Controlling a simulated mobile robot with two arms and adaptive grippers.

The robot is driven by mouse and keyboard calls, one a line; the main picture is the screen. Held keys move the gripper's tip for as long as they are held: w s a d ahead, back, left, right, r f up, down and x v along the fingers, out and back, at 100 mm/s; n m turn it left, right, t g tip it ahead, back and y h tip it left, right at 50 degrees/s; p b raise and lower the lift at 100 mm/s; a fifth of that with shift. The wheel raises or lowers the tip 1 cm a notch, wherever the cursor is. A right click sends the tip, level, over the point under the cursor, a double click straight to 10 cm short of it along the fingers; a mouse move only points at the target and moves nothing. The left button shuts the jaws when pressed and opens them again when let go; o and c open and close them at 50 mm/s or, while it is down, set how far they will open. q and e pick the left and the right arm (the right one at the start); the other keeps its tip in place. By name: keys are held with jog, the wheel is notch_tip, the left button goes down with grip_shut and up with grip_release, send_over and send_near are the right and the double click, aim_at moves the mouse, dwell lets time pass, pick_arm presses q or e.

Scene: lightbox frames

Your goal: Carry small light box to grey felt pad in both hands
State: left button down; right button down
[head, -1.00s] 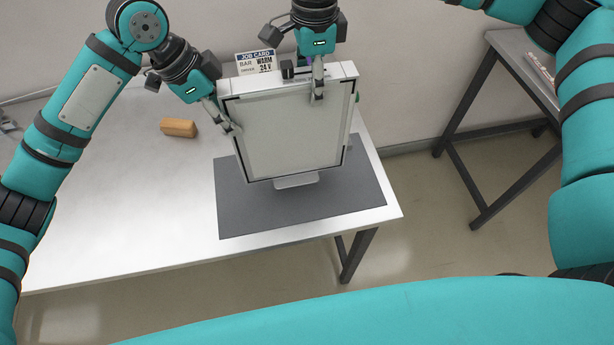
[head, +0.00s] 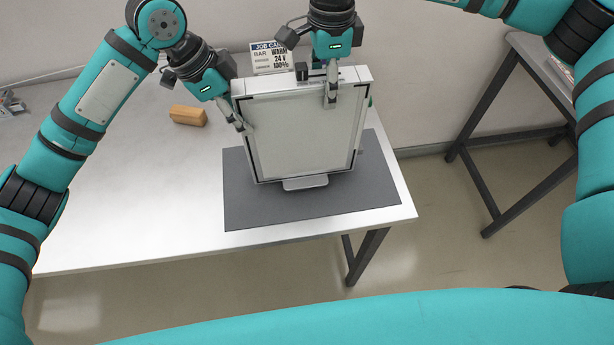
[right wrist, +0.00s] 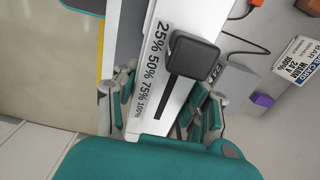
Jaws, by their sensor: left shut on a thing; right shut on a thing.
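The small light box (head: 305,135) is a pale upright panel with a dark-edged frame, seen face-on in the head view. It appears over the grey felt pad (head: 250,210); I cannot tell whether its foot touches the pad. My left gripper (head: 238,122) is shut on its upper left edge. My right gripper (head: 331,95) is shut on its top edge, right of the middle. In the right wrist view, the light box's white top (right wrist: 158,75) shows a slider knob and percent marks. The pad's part behind the box is hidden.
A wooden block (head: 188,115) lies on the white table (head: 130,220), left of the box. A job card (head: 270,57) stands behind the box and also shows in the right wrist view (right wrist: 300,60). A second table (head: 530,60) stands at the right, across a floor gap.

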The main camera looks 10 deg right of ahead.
pick_arm(q)
jog(key=shift+w+f+b, duration=0.1)
jog(key=shift+f+b, duration=0.2)
jog(key=shift+f, duration=0.15)
pick_arm(e)
jog(key=shift+s+f, duration=0.1)
jog(key=shift+f, duration=0.4)
pick_arm(q)
jog(key=c, duration=0.7)
grip_release()
pick_arm(e)
jog(key=c, duration=0.7)
grip_release()
jog(key=shift+r, duration=0.1)
pick_arm(q)
jog(key=shift+r, duration=0.1)
jog(key=v, duration=1.2)
jog(key=shift+a, duration=0.1)
pick_arm(e)
notch_tip(320, 180, up, 12)
